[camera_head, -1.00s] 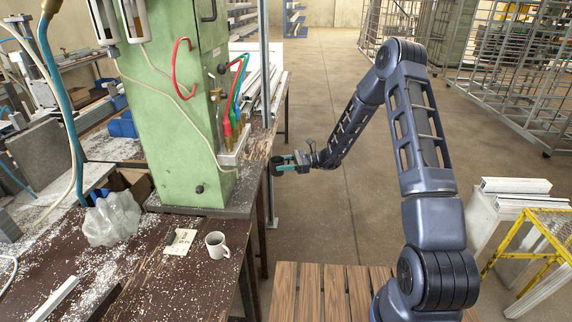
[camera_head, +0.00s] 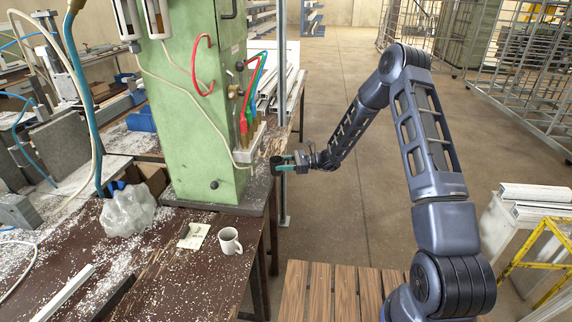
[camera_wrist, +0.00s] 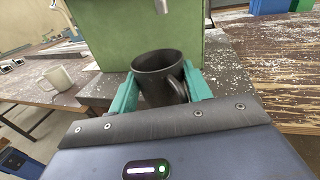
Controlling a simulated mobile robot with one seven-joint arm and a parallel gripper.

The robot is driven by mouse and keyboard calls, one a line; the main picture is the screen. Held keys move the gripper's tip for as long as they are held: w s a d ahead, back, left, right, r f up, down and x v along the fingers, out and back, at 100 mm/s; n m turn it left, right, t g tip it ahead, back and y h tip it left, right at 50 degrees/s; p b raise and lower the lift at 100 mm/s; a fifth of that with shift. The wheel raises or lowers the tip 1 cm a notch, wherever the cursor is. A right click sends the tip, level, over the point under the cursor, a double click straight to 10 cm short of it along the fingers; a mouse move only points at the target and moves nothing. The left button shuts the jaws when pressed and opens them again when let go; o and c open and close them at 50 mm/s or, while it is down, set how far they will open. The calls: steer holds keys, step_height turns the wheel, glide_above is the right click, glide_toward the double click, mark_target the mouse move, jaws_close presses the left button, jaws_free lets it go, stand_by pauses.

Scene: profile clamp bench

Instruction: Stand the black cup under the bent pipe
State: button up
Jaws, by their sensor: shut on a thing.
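The black cup (camera_wrist: 158,75) is upright between the two teal fingers of my gripper (camera_wrist: 160,92), which is shut on it. Its handle points toward the wrist camera. In the head view the cup (camera_head: 276,164) is a small dark shape at the tip of my gripper (camera_head: 287,162), by the bench's right edge. In the wrist view a short pale pipe end (camera_wrist: 162,6) hangs in front of the green column, above and beyond the cup. Its upper part is out of that view, so I cannot tell its bend.
The green column (camera_head: 200,125) stands on the speckled bench (camera_head: 190,290). Red and green hoses (camera_head: 246,105) run on its right side. A white mug (camera_head: 230,241) and a crumpled clear bag (camera_head: 128,212) stand nearer.

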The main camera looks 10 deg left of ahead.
steer(key=shift+a+f, duration=0.2)
steer(key=shift+a, duration=2.9)
steer(key=shift+d, duration=0.1)
steer(key=shift+f, duration=0.3)
steer(key=o, duration=1.1)
steer(key=shift+o, duration=0.2)
steer(key=shift+d, duration=0.1)
steer(key=v, duration=0.9)
steer(key=shift+d, duration=0.35)
steer(key=shift+w, duration=0.1)
